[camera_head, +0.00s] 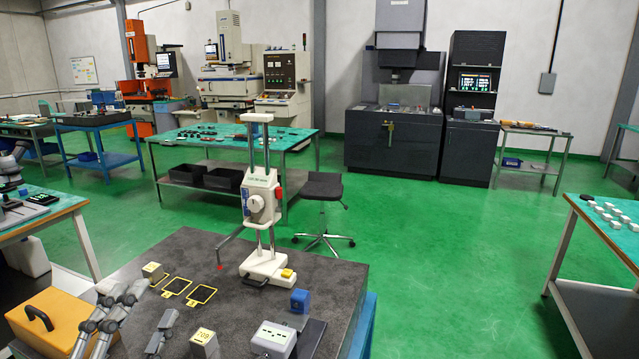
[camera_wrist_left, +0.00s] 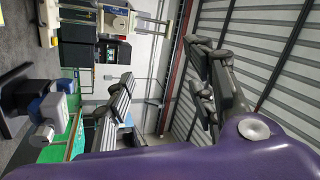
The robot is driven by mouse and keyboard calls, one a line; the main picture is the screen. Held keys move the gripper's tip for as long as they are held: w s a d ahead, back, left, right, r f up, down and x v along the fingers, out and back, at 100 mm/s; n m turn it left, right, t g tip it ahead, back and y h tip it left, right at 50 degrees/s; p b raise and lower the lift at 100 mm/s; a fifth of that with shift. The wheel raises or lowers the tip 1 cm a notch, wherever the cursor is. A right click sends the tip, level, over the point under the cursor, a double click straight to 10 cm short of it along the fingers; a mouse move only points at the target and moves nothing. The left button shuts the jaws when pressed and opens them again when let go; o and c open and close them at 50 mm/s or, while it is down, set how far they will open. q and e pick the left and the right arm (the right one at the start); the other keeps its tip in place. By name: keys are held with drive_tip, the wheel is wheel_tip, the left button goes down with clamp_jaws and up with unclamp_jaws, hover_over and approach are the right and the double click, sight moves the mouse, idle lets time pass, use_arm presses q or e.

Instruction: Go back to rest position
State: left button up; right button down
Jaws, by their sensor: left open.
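My left gripper (camera_head: 153,301) shows at the lower left in the head view. Its two grey fingers are spread apart with nothing between them, over the near left of the dark granite table (camera_head: 200,254). In the left wrist view the same gripper (camera_wrist_left: 158,64) has its fingers wide apart, with only wall and roof seen between them. That view is turned on its side. My right gripper is not in view.
A tall white height gauge (camera_head: 262,205) stands on the granite table. Nearby are yellow-framed pads (camera_head: 201,295), a yellow-topped block (camera_head: 153,271), a block with markings (camera_head: 204,342), a white box (camera_head: 273,339) and a blue block (camera_head: 300,300). An orange case (camera_head: 55,320) lies left.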

use_arm(q)
drive_tip(key=s+a+f+n+g+y, duration=0.1)
drive_tip(key=a+f+n+g+y, duration=0.1)
drive_tip(key=a+f+n+y, duration=0.3)
drive_tip(key=s+a+f+n+g+y, duration=0.1)
drive_tip(key=a+f+n+g+y, duration=0.15)
drive_tip(key=f, duration=0.45)
drive_tip(key=s+a+f+n+g+y, duration=0.15)
drive_tip(key=s+f+n+g, duration=0.5)
drive_tip(key=f, duration=0.75)
drive_tip(key=s+d+f+g+h, duration=0.1)
drive_tip(key=s+d+f+g, duration=0.25)
drive_tip(key=s, duration=0.45)
drive_tip(key=s+d+f+g+h, duration=0.2)
drive_tip(key=s+d+f+g, duration=0.1)
drive_tip(key=s+f, duration=0.3)
drive_tip(key=s+d+f+g+h, duration=0.1)
drive_tip(key=s+d+f+g, duration=0.2)
drive_tip(key=s, duration=0.6)
drive_tip(key=w+d+f+t+h+p, duration=0.1)
drive_tip(key=w+d+f+t, duration=0.3)
drive_tip(key=w+f+t, duration=0.3)
drive_tip(key=shift+w+f+n, duration=0.4)
drive_tip(key=shift+w+f, duration=0.5)
drive_tip(key=shift+w, duration=0.45)
